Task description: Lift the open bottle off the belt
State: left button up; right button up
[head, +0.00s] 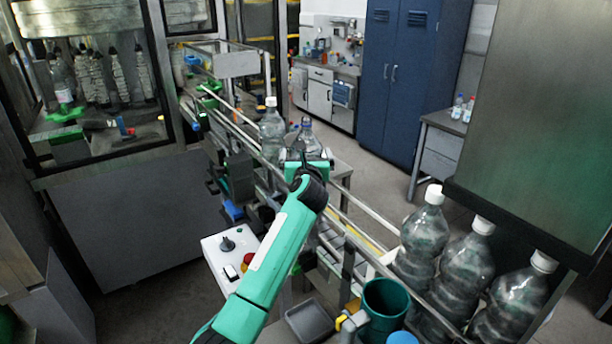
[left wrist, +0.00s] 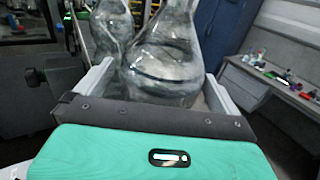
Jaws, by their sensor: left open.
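A clear bottle (head: 307,138) without a white cap stands upright on the belt, just beyond my left gripper (head: 306,164). Its lower part is hidden by the gripper. In the left wrist view the bottle (left wrist: 168,72) stands between the two spread fingers of my left gripper (left wrist: 160,92), with its top out of frame. The jaws are open; I cannot tell whether either finger touches it. A second clear bottle (head: 272,135) with a white cap stands on the belt to the left; it also shows in the left wrist view (left wrist: 110,30). My right gripper is not in view.
Several large white-capped bottles (head: 465,262) stand on the line at the right. A green cup (head: 386,300) and a grey tray (head: 312,322) are near the front. A control box (head: 228,254) sits left of my arm. Metal rails (head: 365,222) run along the belt.

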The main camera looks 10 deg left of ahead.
pick_arm(q)
jog(key=shift+w, duration=0.35)
jog(key=c, duration=2)
jog(key=shift+w+r, duration=0.1)
jog(key=shift+r, duration=0.1)
